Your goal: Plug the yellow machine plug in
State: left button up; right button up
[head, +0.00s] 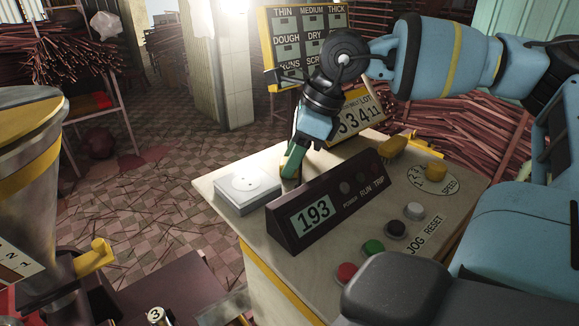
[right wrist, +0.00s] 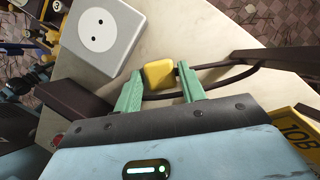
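The yellow plug (right wrist: 160,73) shows in the right wrist view between the tips of my right gripper's green fingers (right wrist: 159,78), with narrow gaps beside it. In the head view, my right gripper (head: 292,165) points down at the worktop behind the display box, with a bit of yellow at its tips. A dark cable (right wrist: 215,82) runs near the plug. The white socket (head: 249,186) sits on the worktop left of the gripper. Its round two-hole face (right wrist: 97,30) shows empty in the right wrist view. My left gripper is not in view.
A dark display box (head: 322,207) reading 193 stands in front of the gripper. A lot-number sign (head: 357,115) stands behind. A metal hopper (head: 28,170) is at the left.

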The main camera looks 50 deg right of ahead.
jog(key=c, duration=0.6)
notch_tip(320, 180, up, 10)
jog(key=shift+r, duration=0.1)
jog(key=shift+s, duration=0.15)
dwell(0.4)
